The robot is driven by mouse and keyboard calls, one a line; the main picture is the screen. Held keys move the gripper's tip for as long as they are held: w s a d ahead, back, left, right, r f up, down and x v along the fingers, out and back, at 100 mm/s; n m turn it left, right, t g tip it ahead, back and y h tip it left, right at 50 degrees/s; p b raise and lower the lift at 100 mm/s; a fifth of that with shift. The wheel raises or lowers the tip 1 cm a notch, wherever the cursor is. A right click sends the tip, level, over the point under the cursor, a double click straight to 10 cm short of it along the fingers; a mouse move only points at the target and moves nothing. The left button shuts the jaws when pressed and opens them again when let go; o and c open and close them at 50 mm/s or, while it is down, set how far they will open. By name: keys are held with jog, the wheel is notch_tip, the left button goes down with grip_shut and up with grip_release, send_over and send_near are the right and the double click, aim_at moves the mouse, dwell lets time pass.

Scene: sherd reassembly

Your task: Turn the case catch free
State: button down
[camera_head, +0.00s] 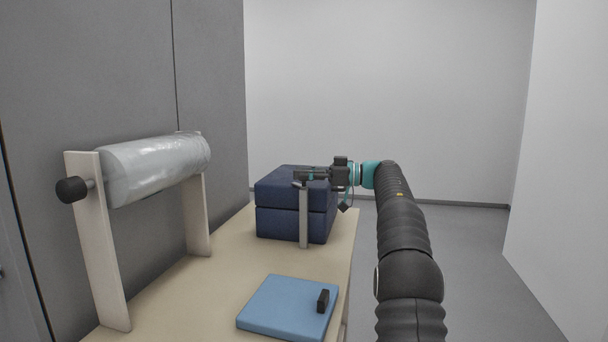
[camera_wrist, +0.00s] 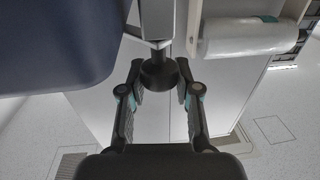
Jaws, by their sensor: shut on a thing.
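The dark blue case (camera_head: 280,190) stands on the far part of the table, with a seam around its middle. In the wrist view its dark blue side (camera_wrist: 50,45) fills the upper left. A grey upright bar (camera_head: 304,220) stands at its near right side. In the wrist view a dark round knob (camera_wrist: 158,75) sits at the end of a grey bar (camera_wrist: 157,20); it looks like the catch. My gripper (camera_wrist: 158,68) is shut on this knob, a finger at either side. In the head view my gripper (camera_head: 304,177) is at the bar's top, partly hiding it.
A roll of clear film (camera_head: 155,170) on a pale wooden stand is at the left. A light blue pad (camera_head: 288,308) with a small black block (camera_head: 323,300) lies at the table's front. Bare tabletop (camera_head: 215,285) lies between. Open floor (camera_head: 480,270) is at the right.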

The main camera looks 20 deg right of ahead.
jog(key=shift+g, duration=0.3)
jog(key=c, duration=0.8)
grip_release()
jog(key=v, duration=1.2)
jog(key=shift+f, duration=0.2)
